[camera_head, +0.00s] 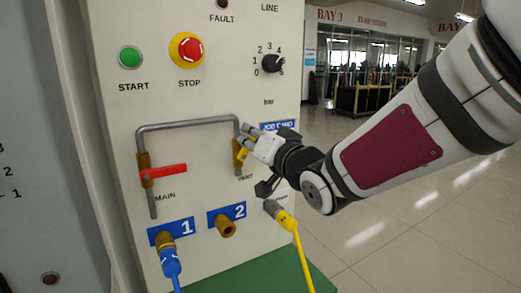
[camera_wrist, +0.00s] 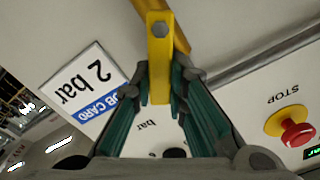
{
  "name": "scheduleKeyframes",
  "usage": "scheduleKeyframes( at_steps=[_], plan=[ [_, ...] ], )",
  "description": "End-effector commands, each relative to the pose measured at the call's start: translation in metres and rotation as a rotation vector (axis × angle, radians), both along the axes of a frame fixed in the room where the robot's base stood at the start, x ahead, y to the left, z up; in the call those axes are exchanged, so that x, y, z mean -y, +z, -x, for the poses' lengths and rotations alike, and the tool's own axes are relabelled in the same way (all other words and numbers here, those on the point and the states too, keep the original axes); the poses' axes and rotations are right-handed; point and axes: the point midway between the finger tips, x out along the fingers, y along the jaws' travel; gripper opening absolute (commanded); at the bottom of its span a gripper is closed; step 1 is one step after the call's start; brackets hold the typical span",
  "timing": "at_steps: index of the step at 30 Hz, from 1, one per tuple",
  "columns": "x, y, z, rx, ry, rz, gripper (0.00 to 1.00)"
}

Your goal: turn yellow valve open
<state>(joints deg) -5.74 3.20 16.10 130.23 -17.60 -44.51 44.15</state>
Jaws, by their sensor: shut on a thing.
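The yellow valve handle (camera_wrist: 159,58) fills the upper middle of the wrist view, with its pivot bolt near the top. My gripper (camera_wrist: 163,82) has its green-lined fingers on either side of the handle and is shut on it. In the head view my gripper (camera_head: 252,145) reaches in from the right to the yellow valve (camera_head: 241,155), at the right leg of the grey pipe, above the "VENT" label. The fingers partly hide the handle there, so its exact angle to the pipe is hard to tell.
The red valve handle (camera_head: 164,171) sits on the pipe's left leg at "MAIN". Above are the stop button (camera_head: 187,50), start button (camera_head: 130,57) and dial (camera_head: 272,64). A job card (camera_wrist: 88,90) reads "2 bar". Blue (camera_head: 170,262) and yellow (camera_head: 292,230) hoses hang below.

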Motion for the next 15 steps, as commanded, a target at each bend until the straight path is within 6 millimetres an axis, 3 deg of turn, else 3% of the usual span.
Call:
scheduleKeyframes(
  at_steps=[15],
  plan=[
    [-0.014,0.002,0.009,0.237,0.000,0.353,0.00]
  ],
)
